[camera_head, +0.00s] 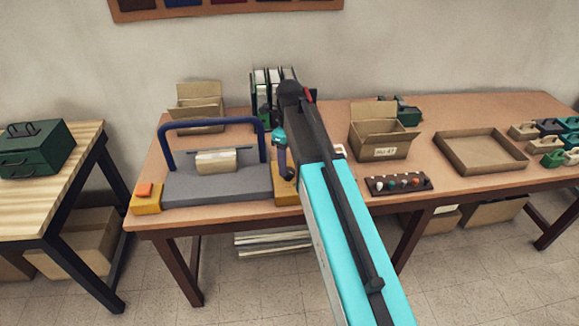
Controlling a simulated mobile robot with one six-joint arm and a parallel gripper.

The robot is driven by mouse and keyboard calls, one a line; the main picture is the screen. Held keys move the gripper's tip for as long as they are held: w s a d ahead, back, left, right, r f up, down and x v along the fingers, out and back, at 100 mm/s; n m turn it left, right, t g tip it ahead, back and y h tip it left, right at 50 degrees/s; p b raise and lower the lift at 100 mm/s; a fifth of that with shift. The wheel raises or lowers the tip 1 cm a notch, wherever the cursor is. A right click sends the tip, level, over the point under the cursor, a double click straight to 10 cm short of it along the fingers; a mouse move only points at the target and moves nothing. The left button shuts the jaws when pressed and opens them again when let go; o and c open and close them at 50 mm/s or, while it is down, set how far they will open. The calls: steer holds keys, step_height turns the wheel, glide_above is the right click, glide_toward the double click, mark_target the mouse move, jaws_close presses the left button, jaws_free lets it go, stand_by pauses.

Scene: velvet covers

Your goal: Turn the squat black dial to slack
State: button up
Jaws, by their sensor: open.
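I cannot make out the squat black dial for certain. It may be among the dark parts at the yellow block, which my arm partly hides. No slack marking is readable.
The fixture (215,187) has a blue arch handle, a beige block and an orange button (144,189) at left. Right of my arm are a black strip with several small knobs (399,184), an open carton (380,146) and a shallow tray (480,165). Binders (262,88) stand behind.

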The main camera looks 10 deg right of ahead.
mark_target(289, 171)
steer(key=shift+f, duration=1.55)
steer(key=shift+c, duration=0.3)
steer(key=c, duration=1)
